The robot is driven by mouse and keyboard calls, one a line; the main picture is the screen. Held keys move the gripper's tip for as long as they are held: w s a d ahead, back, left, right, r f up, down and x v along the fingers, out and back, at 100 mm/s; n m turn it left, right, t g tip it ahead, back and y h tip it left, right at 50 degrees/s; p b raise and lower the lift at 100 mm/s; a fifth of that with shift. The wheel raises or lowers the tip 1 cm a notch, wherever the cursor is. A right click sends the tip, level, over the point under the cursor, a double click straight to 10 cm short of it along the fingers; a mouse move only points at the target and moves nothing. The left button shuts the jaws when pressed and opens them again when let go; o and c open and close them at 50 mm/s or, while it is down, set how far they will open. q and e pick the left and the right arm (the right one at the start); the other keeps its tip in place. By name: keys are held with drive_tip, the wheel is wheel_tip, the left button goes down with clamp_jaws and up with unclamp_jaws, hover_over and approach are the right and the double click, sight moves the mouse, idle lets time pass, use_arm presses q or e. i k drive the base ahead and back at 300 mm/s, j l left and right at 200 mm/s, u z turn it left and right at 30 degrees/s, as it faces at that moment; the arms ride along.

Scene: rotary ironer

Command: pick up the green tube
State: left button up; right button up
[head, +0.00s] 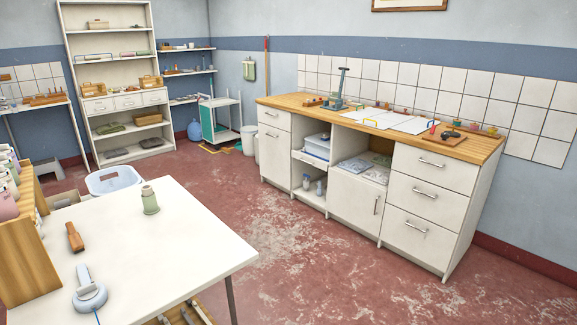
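A pale green tube (150,202) with a grey-green cap stands upright on the white table (185,255) in the foreground, near its far edge. Nothing touches it. Neither of my grippers shows in the head view.
On the same table lie a brown wooden-handled object (74,237) and a pale blue-grey tool (89,294) with a blue cord. A wooden rack (27,262) with pink and pale bottles stands at the left. A white basin (114,180) is behind the table. The table's right part is clear.

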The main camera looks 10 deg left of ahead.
sight(150, 207)
drive_tip(key=i+l+z, duration=0.25)
drive_tip(key=i, duration=0.6)
drive_tip(key=i+j+z, duration=0.25)
drive_tip(key=i, duration=0.6)
drive_tip(key=i+j+u, duration=0.15)
drive_tip(key=i+u, duration=0.8)
drive_tip(key=i+l+u, duration=0.15)
drive_tip(key=i+u, duration=0.3)
drive_tip(key=i+l+u, duration=0.45)
drive_tip(key=i+u, duration=0.3)
drive_tip(key=u, duration=0.2)
drive_tip(key=i+u, duration=0.3)
drive_tip(key=u, duration=0.2)
drive_tip(key=i+l+u, duration=0.15)
drive_tip(key=u, duration=0.35)
drive_tip(key=i+l+u, duration=0.3)
drive_tip(key=u, duration=0.2)
drive_tip(key=i+l+u, duration=0.2)
drive_tip(key=l+u, duration=0.3)
drive_tip(key=i+l+u, duration=0.2)
drive_tip(key=l+u, duration=0.15)
drive_tip(key=i+l+u, duration=0.1)
drive_tip(key=l+u, duration=0.25)
drive_tip(key=i+l+u, duration=0.1)
drive_tip(key=l+u, duration=0.2)
drive_tip(key=l, duration=0.15)
